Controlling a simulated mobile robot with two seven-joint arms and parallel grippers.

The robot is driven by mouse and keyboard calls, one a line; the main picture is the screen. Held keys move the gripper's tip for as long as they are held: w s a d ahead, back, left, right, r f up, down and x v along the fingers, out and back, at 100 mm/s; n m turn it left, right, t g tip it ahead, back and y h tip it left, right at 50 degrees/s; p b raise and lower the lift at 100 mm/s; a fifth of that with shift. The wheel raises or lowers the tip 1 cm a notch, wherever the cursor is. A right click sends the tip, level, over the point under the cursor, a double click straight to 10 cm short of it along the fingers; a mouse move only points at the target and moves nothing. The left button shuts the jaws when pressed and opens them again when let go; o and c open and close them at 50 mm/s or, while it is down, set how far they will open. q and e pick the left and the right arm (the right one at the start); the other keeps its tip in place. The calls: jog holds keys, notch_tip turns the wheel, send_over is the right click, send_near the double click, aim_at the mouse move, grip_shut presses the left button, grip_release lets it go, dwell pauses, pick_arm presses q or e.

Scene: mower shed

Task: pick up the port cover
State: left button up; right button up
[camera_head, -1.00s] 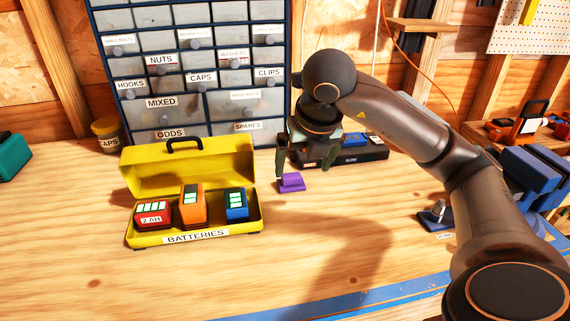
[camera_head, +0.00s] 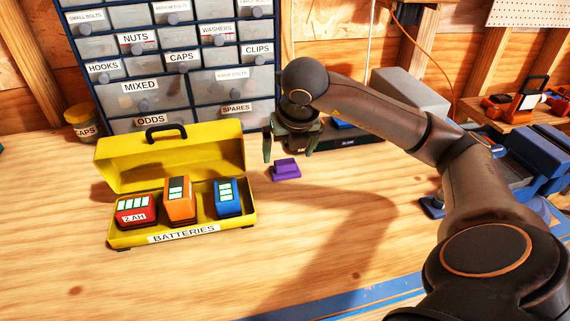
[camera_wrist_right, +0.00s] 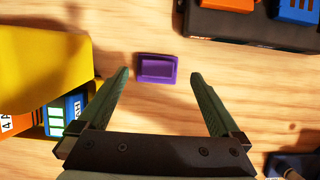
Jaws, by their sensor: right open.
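The port cover appears to be the small purple piece (camera_head: 286,170) lying on the wooden bench, right of the yellow battery box. It also shows in the right wrist view (camera_wrist_right: 157,68), just beyond the fingertips and roughly between their lines. My right gripper (camera_head: 289,155) is open and empty, with its fingers spread above and behind the purple piece in the head view. The right wrist view shows both green fingers (camera_wrist_right: 158,74) apart, touching nothing. My left gripper is not in view.
The open yellow battery box (camera_head: 249,216) holds red, orange and blue batteries, close left of the gripper. A dark charger (camera_head: 350,140) stands behind right, partly hidden by my arm. A drawer cabinet (camera_head: 190,68) is at the back. The bench front is clear.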

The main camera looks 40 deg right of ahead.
aim_at(285, 161)
jog(key=x, duration=0.4)
jog(key=shift+w+a+f, duration=0.1)
jog(key=shift+w+f, duration=0.05)
jog(key=shift+f, duration=0.25)
jog(key=c, duration=1.4)
jog(key=shift+o, duration=0.2)
jog(key=shift+r, duration=0.15)
